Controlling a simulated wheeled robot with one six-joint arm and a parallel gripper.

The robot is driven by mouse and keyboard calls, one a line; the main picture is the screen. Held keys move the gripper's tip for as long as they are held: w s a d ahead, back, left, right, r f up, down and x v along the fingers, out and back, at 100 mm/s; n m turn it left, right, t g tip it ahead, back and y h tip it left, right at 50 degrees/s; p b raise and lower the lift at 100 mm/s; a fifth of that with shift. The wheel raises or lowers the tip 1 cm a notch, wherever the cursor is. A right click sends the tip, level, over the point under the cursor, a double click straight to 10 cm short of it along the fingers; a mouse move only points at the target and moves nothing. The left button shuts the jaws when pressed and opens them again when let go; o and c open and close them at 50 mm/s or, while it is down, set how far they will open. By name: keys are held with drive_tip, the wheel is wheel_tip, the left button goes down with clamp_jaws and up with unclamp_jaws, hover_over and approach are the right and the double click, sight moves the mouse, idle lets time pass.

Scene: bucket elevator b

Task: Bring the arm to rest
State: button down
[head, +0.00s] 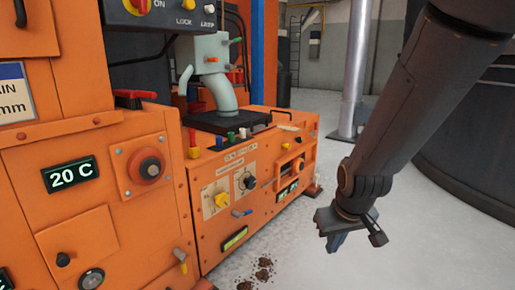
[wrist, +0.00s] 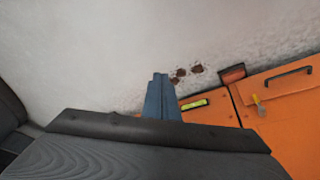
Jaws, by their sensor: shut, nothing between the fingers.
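My arm comes down from the top right of the head view, in front of the grey floor. My gripper (head: 337,241) hangs at its lower end, pointing down, to the right of the orange machine (head: 222,170) and apart from it. In the wrist view the two blue-grey fingers (wrist: 161,98) lie together, with nothing visible between them. The floor and the machine's edge show beyond them.
The orange machine carries knobs, a 20 C display (head: 70,175) and a grey-green pipe unit (head: 212,72). Brown clumps (head: 262,268) lie on the floor beside it. A silver pole (head: 355,70) and a dark round tank (head: 465,140) stand behind my arm. Floor between is clear.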

drive_tip(key=s+m+g, duration=0.1)
drive_tip(key=s+m, duration=0.1)
drive_tip(key=s, duration=0.5)
drive_tip(key=s+a+r+n+g+y+p, duration=0.1)
drive_tip(key=s+a+r+n+g+p, duration=0.15)
drive_tip(key=s+a+r, duration=0.6)
drive_tip(key=s+a+r+n+g+y+p, duration=0.1)
drive_tip(key=s+a+r+n+p, duration=0.4)
drive_tip(key=s+a, duration=0.6)
drive_tip(key=d+r+m+p, duration=0.2)
drive_tip(key=d+r+p, duration=0.4)
drive_tip(key=r+p, duration=0.3)
drive_tip(key=w+d+r+m+h+p, duration=0.1)
drive_tip(key=d+r+m+p, duration=0.2)
drive_tip(key=d+r+p, duration=0.4)
drive_tip(key=d+r+m+h+p, duration=0.1)
drive_tip(key=d+r+p, duration=0.5)
drive_tip(key=r+p, duration=0.7)
drive_tip(key=m+p, duration=0.1)
drive_tip(key=p, duration=0.5)
drive_tip(key=shift+w+d+r, duration=0.2)
drive_tip(key=shift+d, duration=0.15)
